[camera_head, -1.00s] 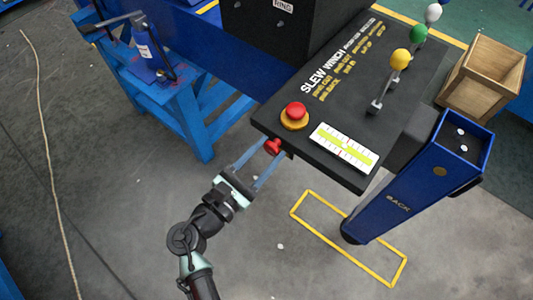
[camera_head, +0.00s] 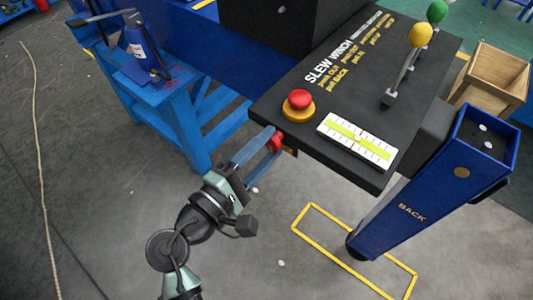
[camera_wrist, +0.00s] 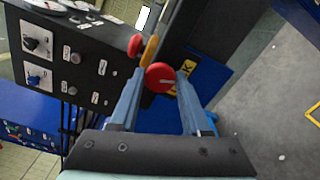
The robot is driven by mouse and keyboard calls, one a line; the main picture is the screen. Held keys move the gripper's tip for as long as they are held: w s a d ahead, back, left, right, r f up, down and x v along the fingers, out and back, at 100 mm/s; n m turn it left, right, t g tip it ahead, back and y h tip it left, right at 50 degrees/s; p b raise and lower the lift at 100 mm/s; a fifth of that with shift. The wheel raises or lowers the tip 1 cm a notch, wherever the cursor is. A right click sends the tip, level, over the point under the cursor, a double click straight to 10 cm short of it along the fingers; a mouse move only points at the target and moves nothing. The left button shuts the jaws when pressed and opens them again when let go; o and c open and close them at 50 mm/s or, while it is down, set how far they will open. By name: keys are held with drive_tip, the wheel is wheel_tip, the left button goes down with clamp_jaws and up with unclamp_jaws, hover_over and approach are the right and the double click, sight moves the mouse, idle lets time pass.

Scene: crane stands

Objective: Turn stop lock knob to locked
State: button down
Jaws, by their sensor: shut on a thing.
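The stop lock knob is a small red knob (camera_head: 277,142) on the front edge of the black slew winch panel (camera_head: 330,160). It also shows as a round red face in the wrist view (camera_wrist: 160,77). My gripper (camera_head: 271,141) reaches up to it from the lower left, with one blue-grey finger on each side, shut on the knob. In the wrist view the fingers (camera_wrist: 161,84) flank the knob. A yellow label (camera_wrist: 184,78) lies behind the knob, partly hidden, with a "K" readable. The knob's pointing direction cannot be told.
A red mushroom button on a yellow base (camera_head: 299,105) stands on the panel top above the knob. Levers with yellow (camera_head: 420,33) and green knobs stand farther back. A blue stand (camera_head: 172,90) is at left, a blue "BACK" pedestal (camera_head: 435,185) at right. Floor below is open.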

drive_tip(key=shift+f+m+b, duration=0.1)
drive_tip(key=shift+m+b, duration=1.65)
drive_tip(key=shift+m, duration=0.15)
drive_tip(key=shift+c, duration=1.8)
unclamp_jaws()
drive_tip(key=b+v, duration=0.3)
drive_tip(key=v, duration=1)
